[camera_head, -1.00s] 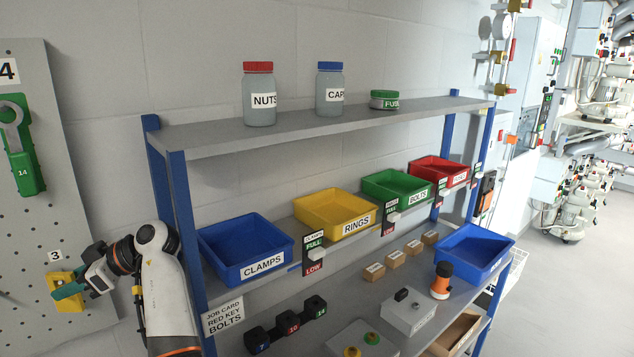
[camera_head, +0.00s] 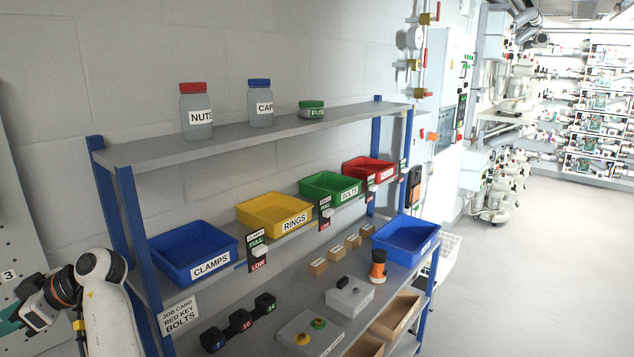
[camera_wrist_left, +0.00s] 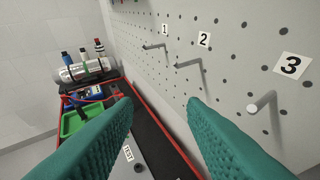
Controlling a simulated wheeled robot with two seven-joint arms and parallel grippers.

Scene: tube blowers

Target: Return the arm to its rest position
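My left arm (camera_head: 105,300) is at the lower left of the head view, reaching left toward the pegboard. My left gripper (camera_wrist_left: 158,104) shows in the left wrist view as two teal fingers spread apart with nothing between them. In the head view only a teal part of it (camera_head: 8,324) shows at the left edge; the rest is cut off. In the left wrist view the grey pegboard (camera_wrist_left: 230,60) is ahead and to the right, with bare pegs beside labels 1, 2 and 3. My right gripper is in neither view.
A blue-posted shelf rack (camera_head: 135,240) stands right of my left arm, with a blue clamps bin (camera_head: 190,280) close by. In the left wrist view a red-edged tray (camera_wrist_left: 145,125) and a green bin (camera_wrist_left: 82,120) lie below the fingers. Open floor (camera_head: 530,260) is at the right.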

